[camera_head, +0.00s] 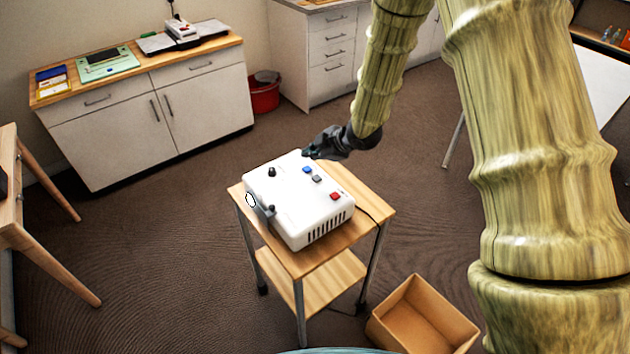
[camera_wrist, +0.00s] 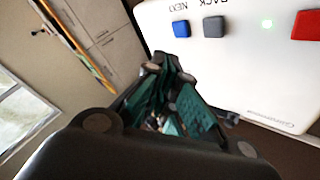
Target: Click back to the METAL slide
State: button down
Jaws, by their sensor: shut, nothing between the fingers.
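A white projector (camera_head: 290,215) with a lens at its left side stands on a small wooden stand. Its top carries a blue button (camera_head: 306,170), a grey button (camera_head: 317,179) and a red button (camera_head: 335,196). In the wrist view, the blue button (camera_wrist: 181,28) is labelled NEXT and the grey button (camera_wrist: 214,23) is labelled BACK, partly cut off. My gripper (camera_head: 307,154) is shut and empty at the projector's far edge, close to the blue button. I cannot tell whether it touches the casing. Its fingers also show in the wrist view (camera_wrist: 170,65). No projected slide is in view.
The wooden stand (camera_head: 300,264) has a lower shelf, and a cable hangs at its right. A cardboard box (camera_head: 422,318) lies on the floor beside it. A black knob (camera_head: 272,172) rises from the projector's top.

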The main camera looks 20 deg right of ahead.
aim_at(315, 179)
jog(key=shift+s+f+b, duration=0.2)
jog(key=shift+f+b, duration=0.2)
jog(key=shift+f, duration=0.25)
jog(key=shift+s+d+f+b, duration=0.1)
jog(key=shift+s+f+b, duration=0.5)
jog(key=shift+b, duration=0.1)
jog(key=f, duration=0.1)
jog(key=w+f+b, duration=0.1)
jog(key=shift+f, duration=0.4)
jog(key=shift+s+r, duration=0.1)
jog(key=shift+s, duration=0.2)
jog(key=shift+w, duration=0.15)
jog(key=shift+f+b, duration=0.3)
jog(key=shift+b, duration=0.05)
jog(key=shift+f, duration=0.15)
